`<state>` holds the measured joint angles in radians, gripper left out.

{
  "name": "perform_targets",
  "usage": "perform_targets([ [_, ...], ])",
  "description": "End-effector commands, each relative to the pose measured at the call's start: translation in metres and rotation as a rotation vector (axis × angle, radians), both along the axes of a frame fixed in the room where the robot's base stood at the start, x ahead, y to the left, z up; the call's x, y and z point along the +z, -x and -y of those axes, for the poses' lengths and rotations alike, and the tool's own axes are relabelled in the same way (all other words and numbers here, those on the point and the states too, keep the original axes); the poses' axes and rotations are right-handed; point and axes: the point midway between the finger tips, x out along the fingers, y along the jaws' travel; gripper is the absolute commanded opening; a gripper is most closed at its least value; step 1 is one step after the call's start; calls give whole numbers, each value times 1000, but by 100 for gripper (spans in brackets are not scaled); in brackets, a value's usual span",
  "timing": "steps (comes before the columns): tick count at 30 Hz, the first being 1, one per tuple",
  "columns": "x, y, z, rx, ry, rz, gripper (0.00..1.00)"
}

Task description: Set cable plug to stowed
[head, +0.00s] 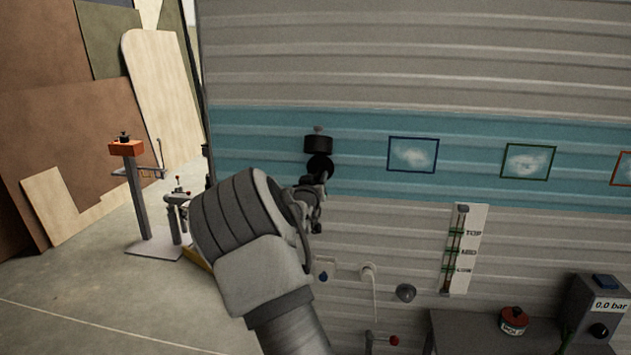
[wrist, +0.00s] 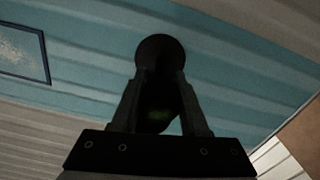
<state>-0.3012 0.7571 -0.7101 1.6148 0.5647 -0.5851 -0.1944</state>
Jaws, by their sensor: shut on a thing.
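My gripper (head: 318,188) is raised in front of the blue band of the camper wall. It is shut on a dark, rounded piece that looks like the cable plug. In the wrist view the fingers (wrist: 160,82) close on this piece, and a black round end (wrist: 160,52) shows just beyond the fingertips. In the head view a black disc (head: 320,164) shows at the fingertips, directly below a black cylindrical fitting (head: 318,144) with a grey top. I cannot tell whether disc and fitting touch. The dark picture hides the plug's details and any cable on it.
Framed pictures (head: 413,155) hang to the right. Below are a gauge strip (head: 466,248), a white fitting with a hanging cord (head: 368,271) and a grey knob (head: 405,292). A bench (head: 465,325) stands lower right, an orange-topped stand (head: 127,147) at left. Open floor lies lower left.

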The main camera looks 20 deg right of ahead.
Motion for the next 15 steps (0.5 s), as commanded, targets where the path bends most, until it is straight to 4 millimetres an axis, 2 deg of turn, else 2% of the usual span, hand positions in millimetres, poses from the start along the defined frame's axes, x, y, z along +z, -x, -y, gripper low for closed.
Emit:
perform_targets([
  [2, 0, 0, 0, 0, 1, -1, 0],
  [3, 0, 0, 0, 0, 1, -1, 48],
  [7, 0, 0, 0, 0, 1, -1, 71],
  [8, 0, 0, 0, 0, 1, -1, 74],
  [15, 0, 0, 0, 0, 0, 0, 74],
])
